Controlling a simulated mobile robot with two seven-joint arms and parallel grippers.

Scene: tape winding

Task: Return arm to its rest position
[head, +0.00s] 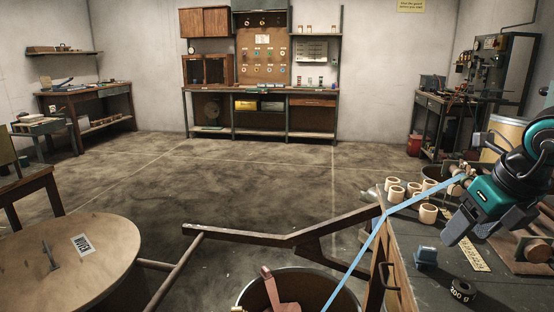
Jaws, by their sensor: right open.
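My right gripper (474,226) is at the right, a teal and black unit over the dark workbench (400,243). Its jaws are open, with nothing seen between them. A light blue tape (383,219) runs as a taut strip from a small winding fitting (464,172) beside the gripper, down and left past the bench edge toward a round bin (243,294). The far end of the tape leaves the bottom of the view. My left gripper is not in view.
Several cream rolls (428,213) stand on the bench. A blue block (426,257), a 200 g weight (462,291) and a yellow ruler (466,251) lie near the gripper. The middle floor is open.

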